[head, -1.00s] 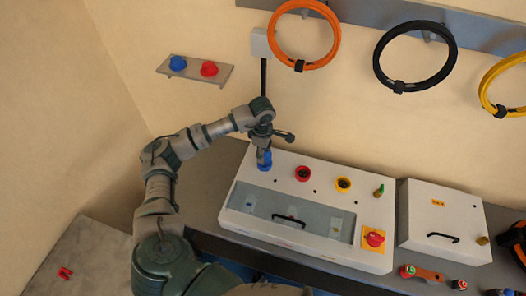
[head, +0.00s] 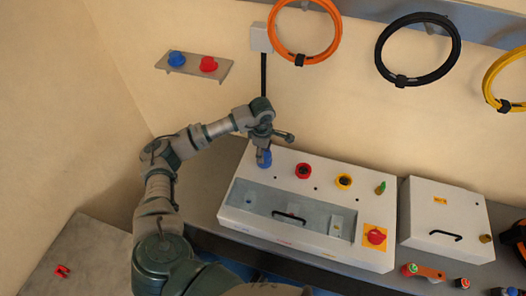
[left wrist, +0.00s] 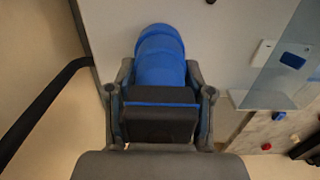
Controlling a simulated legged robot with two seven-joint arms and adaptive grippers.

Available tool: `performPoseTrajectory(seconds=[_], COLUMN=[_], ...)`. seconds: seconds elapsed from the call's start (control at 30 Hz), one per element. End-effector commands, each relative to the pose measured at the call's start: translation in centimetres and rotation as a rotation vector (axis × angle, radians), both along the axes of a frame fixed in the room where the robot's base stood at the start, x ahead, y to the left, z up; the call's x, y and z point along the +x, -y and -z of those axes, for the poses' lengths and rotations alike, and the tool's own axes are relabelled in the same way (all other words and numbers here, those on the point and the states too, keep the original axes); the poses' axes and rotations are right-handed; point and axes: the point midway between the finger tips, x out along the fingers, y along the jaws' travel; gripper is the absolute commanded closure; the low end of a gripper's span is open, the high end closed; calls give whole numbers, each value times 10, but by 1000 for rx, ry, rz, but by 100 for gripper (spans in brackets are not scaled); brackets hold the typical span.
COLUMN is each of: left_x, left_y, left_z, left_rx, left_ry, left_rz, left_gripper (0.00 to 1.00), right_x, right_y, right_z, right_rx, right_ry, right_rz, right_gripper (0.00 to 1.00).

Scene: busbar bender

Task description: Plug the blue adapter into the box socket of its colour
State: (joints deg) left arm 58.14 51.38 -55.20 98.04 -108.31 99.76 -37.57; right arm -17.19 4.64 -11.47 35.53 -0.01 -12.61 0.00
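The blue adapter (head: 264,160) stands at the upper left of the white box's sloped top (head: 272,181), left of the red and yellow sockets. My left gripper (head: 261,149) points down over it. In the left wrist view the blue adapter (left wrist: 160,60) lies between the two fingers of my left gripper (left wrist: 158,95), which are closed about its near part. Its far end meets the white panel. The blue socket is hidden under it, so I cannot tell how deep it sits. My right gripper is not in view.
The red socket (head: 303,171) and yellow socket (head: 343,182) are to the right. A clear cover with a black handle (head: 289,216) is on the box front. A wall shelf (head: 194,69) holds blue and red pieces. A second white box (head: 445,215) stands at right.

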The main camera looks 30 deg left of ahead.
Motion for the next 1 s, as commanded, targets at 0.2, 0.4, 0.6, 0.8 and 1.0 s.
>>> performPoseTrajectory(seconds=[0.2, 0.4, 0.6, 0.8, 1.0], left_x=[-1, -1, 0, 0, 0], left_y=[0, 0, 0, -1, -2], left_z=[1, 0, -23, -68, -104], left_rx=[1, 1, -1, 0, -1], left_ry=[-2, -1, 2, 3, 0], left_rz=[0, 0, 0, 1, 0], left_gripper=[20, 20, 20, 20, 20], right_x=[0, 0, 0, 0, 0], right_y=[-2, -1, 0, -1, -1], right_z=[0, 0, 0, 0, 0], right_rx=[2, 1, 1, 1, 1], right_ry=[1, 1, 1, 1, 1], right_rz=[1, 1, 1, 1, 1], right_gripper=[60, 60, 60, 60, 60])
